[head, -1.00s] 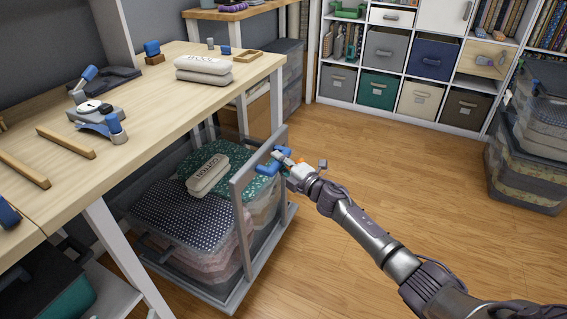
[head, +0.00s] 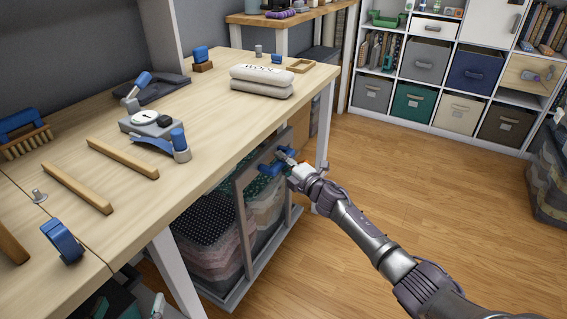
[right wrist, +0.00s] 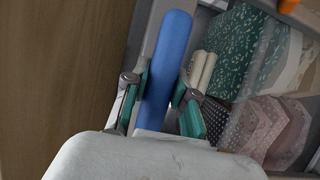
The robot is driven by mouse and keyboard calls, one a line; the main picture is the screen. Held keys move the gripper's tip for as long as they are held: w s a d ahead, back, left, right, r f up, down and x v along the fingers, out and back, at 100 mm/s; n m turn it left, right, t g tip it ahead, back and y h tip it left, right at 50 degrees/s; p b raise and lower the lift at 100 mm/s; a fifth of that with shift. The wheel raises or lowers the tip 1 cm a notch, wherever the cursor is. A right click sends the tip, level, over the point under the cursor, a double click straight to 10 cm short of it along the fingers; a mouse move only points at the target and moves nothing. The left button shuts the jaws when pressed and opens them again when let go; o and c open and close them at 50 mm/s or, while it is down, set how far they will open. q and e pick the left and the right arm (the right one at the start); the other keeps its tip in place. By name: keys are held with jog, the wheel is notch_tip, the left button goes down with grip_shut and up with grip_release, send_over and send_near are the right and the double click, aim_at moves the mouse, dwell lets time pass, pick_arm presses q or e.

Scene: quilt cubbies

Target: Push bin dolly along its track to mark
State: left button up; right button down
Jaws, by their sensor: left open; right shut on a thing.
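The bin dolly is a grey frame (head: 241,212) on a low base, carrying clear bins of folded fabric (head: 208,255). It stands mostly under the workbench, whose top hides its upper rear part. Its blue bar handle (head: 268,169) is on the outer side. My right gripper (head: 284,158) is shut on this handle; in the right wrist view the blue handle (right wrist: 166,55) lies between the fingers (right wrist: 160,92). I cannot make out the track or the mark.
The workbench (head: 200,125) fills the left, with wool bundles (head: 262,80), a scale and wooden strips on it. Its white legs (head: 326,118) stand near the dolly. A cubby shelf (head: 455,65) is at the back.

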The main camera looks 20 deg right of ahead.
jog(key=shift+a+r, duration=0.1)
jog(key=shift+a, duration=0.05)
jog(key=c, duration=1.1)
grip_release()
jog(key=shift+w+a, duration=0.1)
jog(key=shift+w, duration=0.05)
jog(key=shift+c, duration=0.2)
jog(key=shift+o, duration=1.1)
jog(key=shift+w, duration=0.1)
jog(key=shift+s+d, duration=0.3)
jog(key=shift+s, duration=0.2)
jog(key=v, duration=1.1)
jog(key=shift+a, duration=0.1)
